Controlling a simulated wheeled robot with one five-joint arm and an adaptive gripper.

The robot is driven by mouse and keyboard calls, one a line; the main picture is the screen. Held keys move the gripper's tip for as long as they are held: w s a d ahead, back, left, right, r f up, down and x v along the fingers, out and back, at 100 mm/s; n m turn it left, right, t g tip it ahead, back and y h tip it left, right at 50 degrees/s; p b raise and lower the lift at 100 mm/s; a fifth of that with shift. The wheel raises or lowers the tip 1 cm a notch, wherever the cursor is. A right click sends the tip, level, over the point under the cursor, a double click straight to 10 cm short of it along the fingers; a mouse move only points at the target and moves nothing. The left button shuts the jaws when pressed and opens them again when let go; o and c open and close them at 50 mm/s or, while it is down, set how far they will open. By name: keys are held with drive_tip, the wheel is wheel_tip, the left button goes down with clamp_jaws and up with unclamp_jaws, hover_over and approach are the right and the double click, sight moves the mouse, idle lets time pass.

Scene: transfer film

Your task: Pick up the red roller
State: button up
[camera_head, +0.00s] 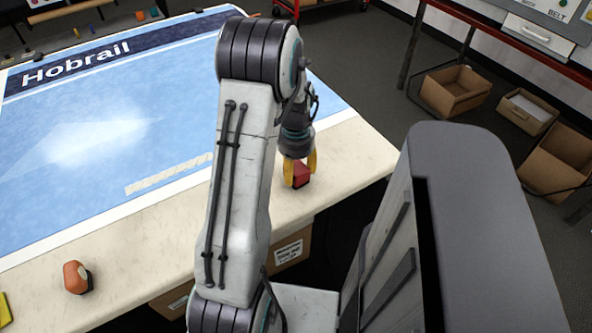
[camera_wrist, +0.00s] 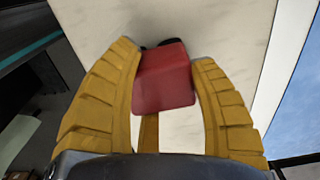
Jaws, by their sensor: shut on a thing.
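The red roller (camera_head: 300,175) is at the front right part of the table, near its edge. In the wrist view the red roller (camera_wrist: 165,80) shows as a red block with dark parts behind its far end. My gripper (camera_head: 299,170) has its yellow fingers closed on both sides of it. In the wrist view the fingers of my gripper (camera_wrist: 166,75) flank the red roller left and right. I cannot tell whether the roller touches the table top.
The pale table (camera_head: 130,235) carries a blue "Hobrail" sheet (camera_head: 60,170). An orange object (camera_head: 77,277) lies at the front left, and a yellow one (camera_head: 4,310) at the left edge. Cardboard boxes (camera_head: 455,88) stand on the floor at right. The sheet's middle is clear.

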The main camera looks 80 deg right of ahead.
sight(296, 165)
wheel_tip(296, 165, up, 4)
drive_tip(key=shift+r, duration=0.25)
drive_tip(key=s+a+r, duration=0.6)
drive_tip(key=s+a, duration=0.2)
drive_tip(key=shift+s+r, duration=0.15)
drive_tip(key=shift+r, duration=0.1)
drive_tip(key=shift+a, duration=0.1)
